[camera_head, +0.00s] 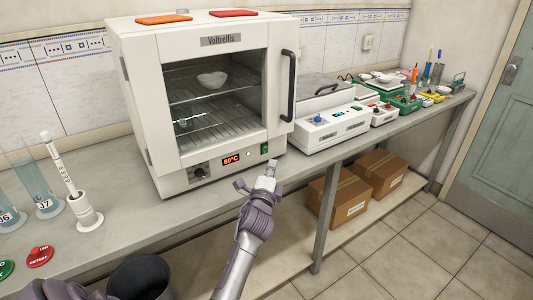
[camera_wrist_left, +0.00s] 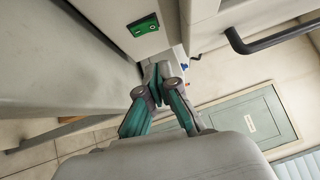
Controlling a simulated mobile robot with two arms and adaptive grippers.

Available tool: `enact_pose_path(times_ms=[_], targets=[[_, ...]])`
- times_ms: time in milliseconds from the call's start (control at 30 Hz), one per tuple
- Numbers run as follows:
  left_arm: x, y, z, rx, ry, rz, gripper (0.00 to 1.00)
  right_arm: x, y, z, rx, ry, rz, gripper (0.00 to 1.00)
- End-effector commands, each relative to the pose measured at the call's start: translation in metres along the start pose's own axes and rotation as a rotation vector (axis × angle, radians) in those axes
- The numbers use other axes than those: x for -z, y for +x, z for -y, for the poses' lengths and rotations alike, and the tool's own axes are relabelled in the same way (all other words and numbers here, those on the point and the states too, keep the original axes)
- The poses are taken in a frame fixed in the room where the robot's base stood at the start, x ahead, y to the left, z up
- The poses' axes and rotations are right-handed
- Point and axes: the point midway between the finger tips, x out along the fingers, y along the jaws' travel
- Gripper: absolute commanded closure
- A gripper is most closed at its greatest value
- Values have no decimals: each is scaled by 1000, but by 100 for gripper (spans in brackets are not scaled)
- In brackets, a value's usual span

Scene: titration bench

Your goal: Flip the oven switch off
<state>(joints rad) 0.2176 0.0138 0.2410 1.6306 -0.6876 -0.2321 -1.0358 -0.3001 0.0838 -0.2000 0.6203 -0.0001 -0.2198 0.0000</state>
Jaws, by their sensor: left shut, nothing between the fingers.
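The switch also shows in the left wrist view (camera_wrist_left: 143,25), green with white marks. My left gripper (camera_head: 270,168) is shut and empty, its fingertips just below and in front of the switch. In the left wrist view its fingertips (camera_wrist_left: 158,75) are below the switch in the picture; I cannot tell whether they touch the oven. My right gripper is not in view.
The oven's dark door handle (camera_head: 288,85) stands out at its right. A white hotplate device (camera_head: 330,125) is right of the oven. Cylinders and a white pipette holder (camera_head: 88,215) stand at the left. Cardboard boxes (camera_head: 338,200) lie on the lower shelf.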

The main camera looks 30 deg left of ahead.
Motion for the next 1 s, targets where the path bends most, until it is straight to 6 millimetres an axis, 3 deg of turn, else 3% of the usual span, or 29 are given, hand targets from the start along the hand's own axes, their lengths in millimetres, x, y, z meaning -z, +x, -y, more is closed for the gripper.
enact_pose_path(times_ms=[133, 333, 833, 1000], targets=[[0, 32, 1, 1, -1, 1, 100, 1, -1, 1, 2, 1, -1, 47], [-22, 51, 1, -1, 1, 1, 100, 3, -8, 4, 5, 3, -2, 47], [-29, 58, 0, -1, -1, 0, 100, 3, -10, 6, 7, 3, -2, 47], [-32, 62, 7, -30, -28, -1, 100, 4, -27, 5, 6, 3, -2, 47]])
